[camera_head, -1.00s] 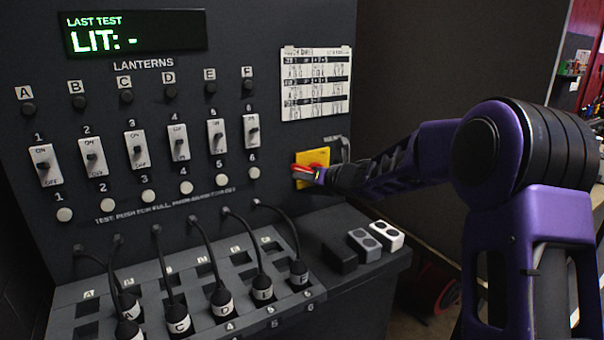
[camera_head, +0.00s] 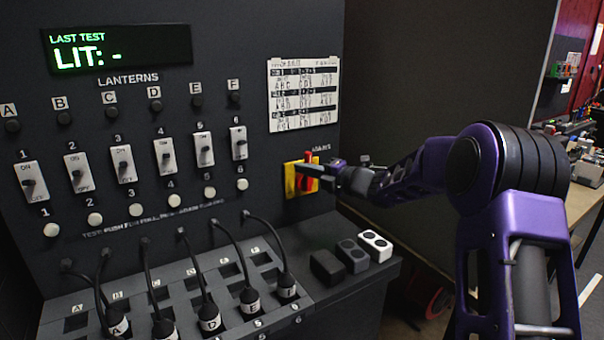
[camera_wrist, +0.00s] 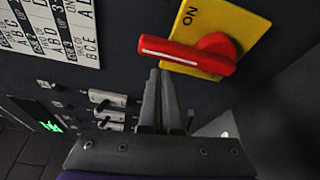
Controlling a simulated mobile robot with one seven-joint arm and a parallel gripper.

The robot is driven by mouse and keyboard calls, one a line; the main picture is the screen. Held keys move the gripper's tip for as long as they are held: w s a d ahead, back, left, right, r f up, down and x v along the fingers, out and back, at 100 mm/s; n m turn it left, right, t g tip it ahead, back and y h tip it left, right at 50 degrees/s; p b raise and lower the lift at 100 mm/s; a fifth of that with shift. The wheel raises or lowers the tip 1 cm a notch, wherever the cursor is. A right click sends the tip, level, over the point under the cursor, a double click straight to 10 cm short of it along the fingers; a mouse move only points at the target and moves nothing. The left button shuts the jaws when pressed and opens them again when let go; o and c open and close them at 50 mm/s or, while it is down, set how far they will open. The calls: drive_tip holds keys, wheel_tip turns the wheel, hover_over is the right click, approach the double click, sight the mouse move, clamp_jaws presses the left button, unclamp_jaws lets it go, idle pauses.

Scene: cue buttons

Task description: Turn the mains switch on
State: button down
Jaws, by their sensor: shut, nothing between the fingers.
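The mains switch is a red rotary handle (camera_wrist: 185,54) on a yellow plate (camera_wrist: 250,30) marked ON. In the head view the handle (camera_head: 308,172) stands roughly upright on the yellow plate (camera_head: 290,180), partly hidden by my gripper. In the wrist view its white-lined end points left, towards the paper chart, and the ON mark lies beside the handle. My gripper (camera_wrist: 161,72) is shut and empty, with its fingertips right beside the handle's side. I cannot tell whether they touch it. In the head view my gripper (camera_head: 312,172) is in front of the plate.
A paper chart (camera_head: 303,95) hangs above the switch. Numbered toggles (camera_head: 165,155) and white test buttons (camera_head: 174,201) line the panel to the left. The display (camera_head: 118,48) reads "LIT: -". Small blocks (camera_head: 375,245) sit on the ledge below. Cables with plugs stand at lower left.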

drive_tip(key=shift+w+d+r+m+y, duration=0.2)
drive_tip(key=shift+d+m, duration=0.1)
drive_tip(key=shift+m, duration=0.25)
drive_tip(key=shift+w+d+r+m+y, duration=0.1)
drive_tip(key=shift+w+d+m, duration=0.15)
drive_tip(key=shift+m, duration=0.3)
drive_tip(key=shift+t, duration=0.3)
